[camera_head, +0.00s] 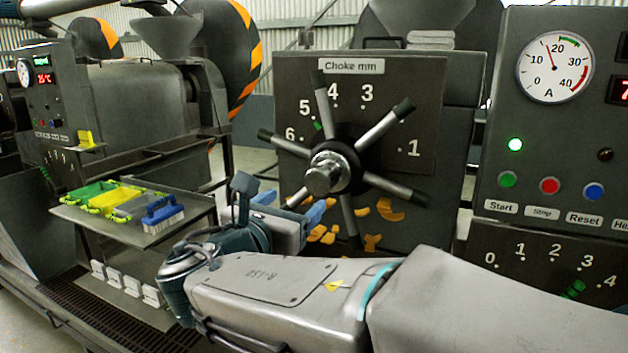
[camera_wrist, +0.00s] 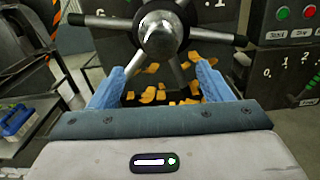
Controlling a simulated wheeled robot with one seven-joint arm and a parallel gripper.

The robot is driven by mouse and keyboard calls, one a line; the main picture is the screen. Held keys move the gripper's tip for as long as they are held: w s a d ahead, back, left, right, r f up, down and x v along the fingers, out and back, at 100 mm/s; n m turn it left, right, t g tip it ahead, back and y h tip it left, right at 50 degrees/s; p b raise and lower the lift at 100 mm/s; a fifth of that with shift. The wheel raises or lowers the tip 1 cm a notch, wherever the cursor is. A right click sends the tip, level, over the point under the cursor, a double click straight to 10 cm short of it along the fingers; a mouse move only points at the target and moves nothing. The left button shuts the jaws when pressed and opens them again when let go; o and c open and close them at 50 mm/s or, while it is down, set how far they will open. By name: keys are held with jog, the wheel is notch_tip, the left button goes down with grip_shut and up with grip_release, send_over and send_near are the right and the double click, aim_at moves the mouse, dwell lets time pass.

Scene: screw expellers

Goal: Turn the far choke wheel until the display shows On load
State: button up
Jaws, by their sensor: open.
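A choke wheel (camera_head: 331,173) with a silver hub and several black-tipped spokes stands on a dark panel marked "Choke mm" (camera_head: 352,66), numbered 1 to 6. My gripper (camera_head: 290,207) is open, with blue fingers, just below and left of the hub. In the wrist view, the fingers of my gripper (camera_wrist: 160,72) point toward the wheel (camera_wrist: 162,30), with the lower spokes between them in the picture; I cannot tell any contact. A left machine has a display (camera_head: 42,69) with a red reading and small green text I cannot read.
A tray (camera_head: 190,219) at left holds yellow and green bins and a blue brush (camera_head: 162,212). Orange flakes (camera_head: 385,209) show behind the wheel. The right panel (camera_head: 545,150) has an ammeter, buttons and a lower scale. My arm crosses the foreground below the wheel.

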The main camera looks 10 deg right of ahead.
aim_at(316, 184)
jog(key=p+x, duration=0.1)
jog(key=x, duration=1.2)
jog(key=shift+s, duration=0.1)
jog(key=c, duration=1.4)
jog(key=shift+f, duration=0.1)
jog(key=shift+m+b, duration=0.3)
jog(key=shift+b, duration=0.05)
jog(key=m+b, duration=0.2)
jog(key=b, duration=0.2)
jog(key=shift+f, duration=0.2)
jog(key=m+b, duration=0.3)
jog(key=shift+r, duration=0.2)
jog(key=shift+r+m+b, duration=0.1)
jog(key=shift+m+b, duration=0.2)
